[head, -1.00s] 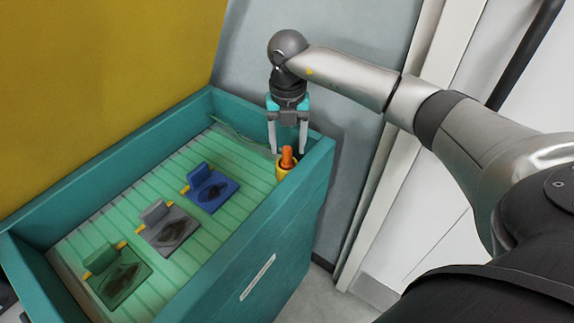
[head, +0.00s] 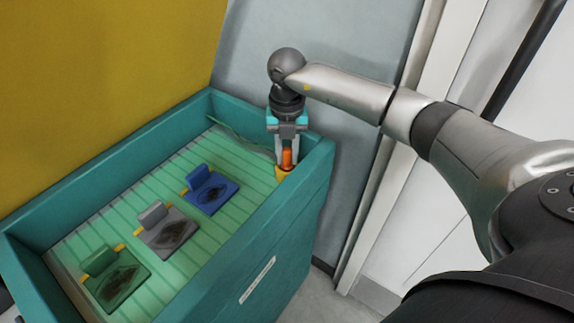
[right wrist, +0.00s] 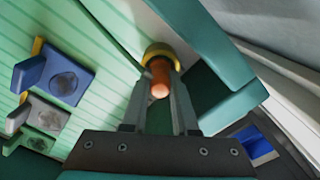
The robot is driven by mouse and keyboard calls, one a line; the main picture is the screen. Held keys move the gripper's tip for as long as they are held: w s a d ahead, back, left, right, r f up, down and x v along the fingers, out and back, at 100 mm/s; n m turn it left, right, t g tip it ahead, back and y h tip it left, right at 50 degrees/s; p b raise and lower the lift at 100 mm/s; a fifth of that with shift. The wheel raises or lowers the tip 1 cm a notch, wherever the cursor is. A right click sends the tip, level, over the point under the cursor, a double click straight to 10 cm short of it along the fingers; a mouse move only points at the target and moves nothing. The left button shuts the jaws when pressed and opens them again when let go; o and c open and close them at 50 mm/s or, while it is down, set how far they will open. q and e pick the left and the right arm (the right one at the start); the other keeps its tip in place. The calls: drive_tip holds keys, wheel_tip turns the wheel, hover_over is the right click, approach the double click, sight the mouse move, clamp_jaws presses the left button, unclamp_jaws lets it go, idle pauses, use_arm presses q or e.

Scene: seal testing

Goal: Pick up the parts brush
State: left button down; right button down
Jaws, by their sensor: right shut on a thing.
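The parts brush shows as an orange handle (head: 287,159) standing upright in a yellow holder (head: 282,173) at the right inner corner of the teal bin. My right gripper (head: 287,160) points down and is shut on the handle. In the right wrist view the orange handle (right wrist: 159,78) sits between the two fingers, with the yellow holder (right wrist: 163,52) around it beyond. The brush's lower end is hidden in the holder. My left gripper is not in view.
The teal bin (head: 320,165) has raised walls close to the gripper. On its green ribbed floor lie a blue part (head: 210,190), a grey part (head: 168,228) and a green part (head: 117,279). A yellow panel (head: 100,80) rises behind, and a grey wall stands at the right.

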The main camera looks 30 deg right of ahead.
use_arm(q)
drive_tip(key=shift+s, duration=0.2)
use_arm(e)
drive_tip(key=shift+r, duration=0.1)
